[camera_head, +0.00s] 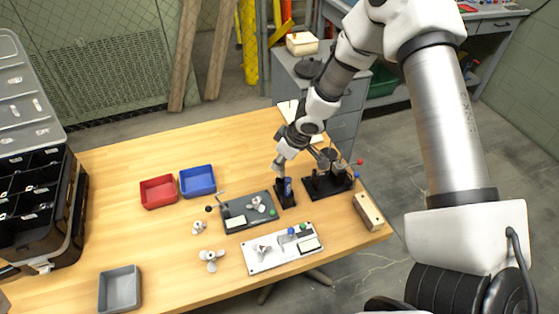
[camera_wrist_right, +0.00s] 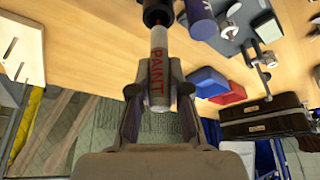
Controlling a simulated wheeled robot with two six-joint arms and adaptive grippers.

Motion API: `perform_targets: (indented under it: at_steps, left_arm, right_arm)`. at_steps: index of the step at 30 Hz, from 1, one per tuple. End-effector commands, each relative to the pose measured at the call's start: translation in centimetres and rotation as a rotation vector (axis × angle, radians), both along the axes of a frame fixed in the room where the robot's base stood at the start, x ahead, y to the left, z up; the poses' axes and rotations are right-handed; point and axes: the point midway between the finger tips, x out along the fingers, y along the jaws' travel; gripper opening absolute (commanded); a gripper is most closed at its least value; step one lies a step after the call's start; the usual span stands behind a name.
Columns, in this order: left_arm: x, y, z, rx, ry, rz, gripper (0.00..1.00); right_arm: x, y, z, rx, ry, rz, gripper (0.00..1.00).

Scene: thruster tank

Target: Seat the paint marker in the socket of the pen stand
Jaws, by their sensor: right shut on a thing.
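The paint marker (camera_wrist_right: 157,62), a white barrel with red "PAINT" lettering, is between the fingers of my right gripper (camera_wrist_right: 158,100) in the right wrist view. The gripper is shut on it. A reddish end of the marker meets a dark round part (camera_wrist_right: 157,12), apparently the socket; I cannot tell how deep it sits. In the head view my right gripper (camera_head: 279,165) is just above the small black pen stand (camera_head: 286,201). A blue cylinder (camera_head: 288,186) stands at the pen stand, right beside the marker. My left gripper is not in view.
A black fixture (camera_head: 328,187) with upright posts stands close right of the stand. A dark grey plate (camera_head: 236,206) and a white plate (camera_head: 257,264) lie left and in front. Red (camera_head: 158,203) and blue (camera_head: 197,195) trays are farther left. A wooden block (camera_head: 368,211) sits near the right edge.

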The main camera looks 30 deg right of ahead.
Motion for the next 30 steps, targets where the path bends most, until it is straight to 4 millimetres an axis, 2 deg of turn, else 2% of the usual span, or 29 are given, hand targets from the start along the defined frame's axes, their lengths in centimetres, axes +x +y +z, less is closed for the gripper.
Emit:
perform_targets:
  at_steps: [7,20,30]
  left_arm:
    - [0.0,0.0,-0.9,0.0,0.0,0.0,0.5]
    - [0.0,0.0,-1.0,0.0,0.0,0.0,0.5]
    - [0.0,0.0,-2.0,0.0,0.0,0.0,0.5]
  right_arm:
    - [0.0,0.0,-1.0,0.0,0.0,0.001,0.0]
    - [0.0,0.0,-1.1,0.0,0.0,0.0,0.0]
    - [0.0,0.0,-2.1,0.0,0.0,0.001,0.0]
